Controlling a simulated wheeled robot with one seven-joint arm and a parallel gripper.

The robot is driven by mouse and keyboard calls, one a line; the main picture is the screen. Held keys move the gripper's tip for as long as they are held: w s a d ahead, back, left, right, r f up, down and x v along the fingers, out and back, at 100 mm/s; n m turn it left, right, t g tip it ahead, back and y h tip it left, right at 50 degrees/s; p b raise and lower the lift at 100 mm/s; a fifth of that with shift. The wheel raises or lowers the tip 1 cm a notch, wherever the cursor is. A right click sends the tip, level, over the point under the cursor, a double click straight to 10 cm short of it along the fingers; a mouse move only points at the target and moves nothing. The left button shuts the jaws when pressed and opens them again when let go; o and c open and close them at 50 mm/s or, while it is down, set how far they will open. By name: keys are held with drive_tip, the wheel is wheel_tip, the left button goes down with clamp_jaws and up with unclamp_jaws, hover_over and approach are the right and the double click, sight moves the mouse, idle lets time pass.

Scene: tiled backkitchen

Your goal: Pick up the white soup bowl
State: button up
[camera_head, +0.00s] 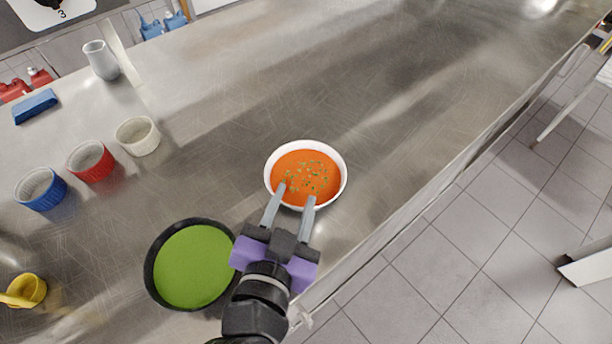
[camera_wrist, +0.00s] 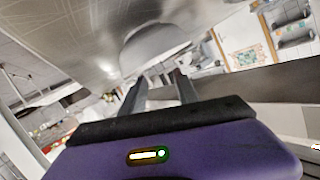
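The white soup bowl (camera_head: 341,156) stands upright on the steel counter in the head view, filled with orange soup with green bits. My gripper (camera_head: 296,193) reaches toward it from below in that view, with its two grey fingers apart. The fingertips overlap the near rim of the bowl in the picture; I cannot tell whether they touch it. In the wrist view, a pale rounded bowl (camera_wrist: 152,45) shows just beyond the fingers of my gripper (camera_wrist: 157,78), which have a gap between them with nothing seen held there.
A dark-rimmed bowl with green contents (camera_head: 194,266) sits close left of my gripper. Blue (camera_head: 41,189), red (camera_head: 91,161) and white (camera_head: 138,136) ramekins stand farther left. The counter (camera_head: 400,110) is clear beyond the bowl; its edge runs along the right.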

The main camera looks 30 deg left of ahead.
sight(331, 195)
drive_tip(key=d+m+h, duration=0.2)
drive_tip(key=m, duration=0.1)
drive_tip(key=d+f+m+h, duration=0.1)
drive_tip(key=m, duration=0.1)
drive_tip(key=shift+w+d+h, duration=0.25)
drive_tip(key=shift+d+h, duration=0.05)
drive_tip(key=shift+x, duration=0.8)
drive_tip(key=shift+d+f+p+x, duration=0.15)
drive_tip(key=shift+p+x, duration=0.3)
drive_tip(key=shift+x, duration=1.05)
drive_tip(key=shift+d+f+p+x, duration=0.15)
drive_tip(key=shift+p+x, duration=0.3)
drive_tip(key=shift+x, duration=1.05)
drive_tip(key=shift+s+f, duration=0.1)
clamp_jaws()
drive_tip(key=shift+s+f, duration=0.15)
drive_tip(key=shift+f, duration=0.15)
drive_tip(key=shift+r, duration=0.1)
